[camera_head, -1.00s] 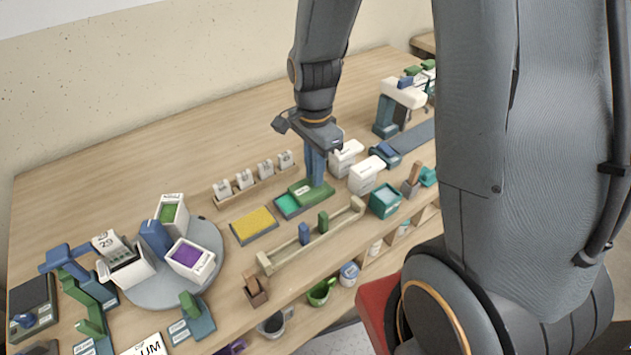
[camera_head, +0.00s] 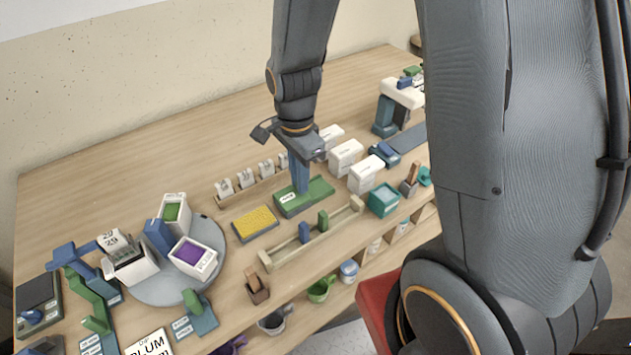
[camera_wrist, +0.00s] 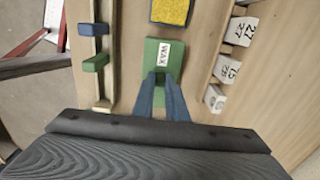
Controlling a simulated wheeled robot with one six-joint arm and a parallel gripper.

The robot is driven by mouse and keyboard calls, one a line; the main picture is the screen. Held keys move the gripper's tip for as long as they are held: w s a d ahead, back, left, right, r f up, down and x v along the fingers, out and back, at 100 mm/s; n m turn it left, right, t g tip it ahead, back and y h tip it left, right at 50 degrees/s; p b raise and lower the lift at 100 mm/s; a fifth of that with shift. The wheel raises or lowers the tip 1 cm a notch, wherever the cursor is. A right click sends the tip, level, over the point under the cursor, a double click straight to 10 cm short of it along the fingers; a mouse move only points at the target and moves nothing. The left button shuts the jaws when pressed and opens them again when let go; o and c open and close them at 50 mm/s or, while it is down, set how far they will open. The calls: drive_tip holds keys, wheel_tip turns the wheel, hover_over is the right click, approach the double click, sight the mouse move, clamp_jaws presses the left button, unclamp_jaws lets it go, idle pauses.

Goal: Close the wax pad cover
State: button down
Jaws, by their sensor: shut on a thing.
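The wax pad has a green cover (camera_head: 318,190) with a white label, and the label reads WAX in the wrist view (camera_wrist: 164,54). The cover lies over the pad, and no teal pad surface shows now. My gripper (camera_head: 300,187) points down onto the cover from above. Its two blue fingers (camera_wrist: 161,80) are shut on the cover at its middle, just behind the label. The part held between the fingertips is mostly hidden.
A yellow pad (camera_head: 255,224) lies just left of the cover. A rail with a blue and a green slider (camera_head: 323,220) runs in front. A wooden rack of white number blocks (camera_head: 245,179) stands behind. White boxes (camera_head: 346,157) stand to the right.

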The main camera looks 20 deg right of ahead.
drive_tip(key=c, duration=1.8)
unclamp_jaws()
drive_tip(key=shift+c, duration=0.2)
drive_tip(key=shift+r, duration=0.1)
wheel_tip(320, 180, up, 7)
drive_tip(key=p, duration=0.6)
drive_tip(key=shift+p, duration=0.3)
